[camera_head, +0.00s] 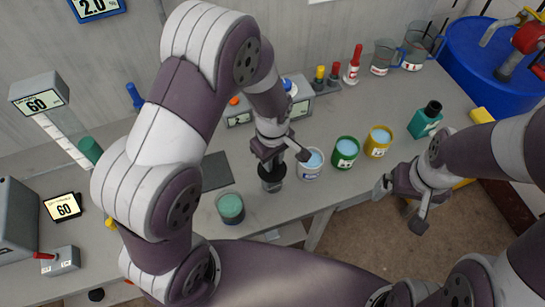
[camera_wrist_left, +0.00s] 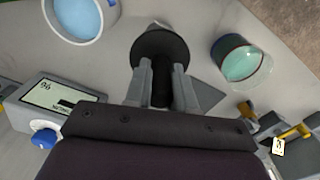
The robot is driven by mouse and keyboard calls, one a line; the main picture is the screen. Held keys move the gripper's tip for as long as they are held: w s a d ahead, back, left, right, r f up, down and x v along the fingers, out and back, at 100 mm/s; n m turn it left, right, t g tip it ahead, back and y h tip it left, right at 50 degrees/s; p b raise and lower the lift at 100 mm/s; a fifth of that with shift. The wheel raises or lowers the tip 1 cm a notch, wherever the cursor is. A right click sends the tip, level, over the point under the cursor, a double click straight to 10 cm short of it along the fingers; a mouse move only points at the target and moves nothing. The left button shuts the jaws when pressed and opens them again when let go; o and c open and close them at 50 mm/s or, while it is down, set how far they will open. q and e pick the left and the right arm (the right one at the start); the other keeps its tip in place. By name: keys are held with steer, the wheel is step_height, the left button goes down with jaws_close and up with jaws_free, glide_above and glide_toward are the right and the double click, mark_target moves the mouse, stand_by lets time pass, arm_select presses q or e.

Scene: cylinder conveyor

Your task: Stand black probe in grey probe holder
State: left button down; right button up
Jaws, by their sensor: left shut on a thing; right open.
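My left gripper (camera_head: 270,158) is shut on the black probe (camera_head: 271,180) above the grey table. In the left wrist view the gripper (camera_wrist_left: 160,72) has its fingers on either side of the probe's narrow black stem. The probe's wide round black part (camera_wrist_left: 160,47) lies just beyond the fingertips. A small grey piece shows past its far edge; I cannot tell whether it is the probe's tip or the grey probe holder. I cannot clearly pick out the holder in either view. My right gripper (camera_head: 400,206) is open and empty near the table's front edge.
A white cup (camera_head: 311,174), a green cup (camera_head: 345,163) and a yellow cup (camera_head: 377,151) stand to the right. A clear jar of green liquid (camera_head: 230,209) is at front left. A dark flat square (camera_head: 215,169) lies left. A display device (camera_wrist_left: 48,103) is close by.

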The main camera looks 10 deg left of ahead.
arm_select(q)
steer(key=shift+r, duration=0.1)
steer(key=shift+f, duration=0.2)
stand_by(0.4)
steer(key=c, duration=0.9)
jaws_free()
steer(key=shift+o, duration=0.2)
step_height(320, 180, up, 13)
steer(key=b, duration=0.1)
steer(key=shift+f+b, duration=0.15)
steer(key=shift+b, duration=0.15)
